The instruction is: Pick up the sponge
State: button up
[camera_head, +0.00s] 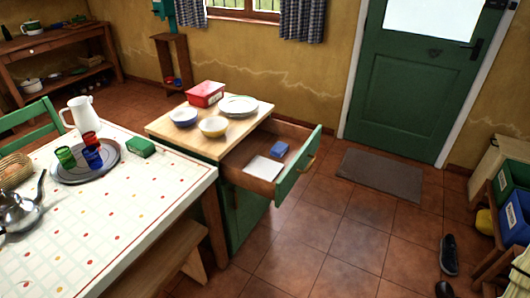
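No item is clearly a sponge at this size. A small blue block (279,149) lies in the open drawer (236,174) of the green cabinet and could be a sponge. A flat white item (264,168) lies in front of it in the same drawer. My gripper is not in view.
The wooden-topped cabinet (166,132) holds bowls, plates and a red box (205,93). The dining table (90,235) fills the lower left, with a bench (160,262) beside it. Tiled floor is clear right of the drawer. Shoes (449,254) lie at right.

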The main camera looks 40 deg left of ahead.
aim_at(278, 150)
jog(key=u, duration=1.35)
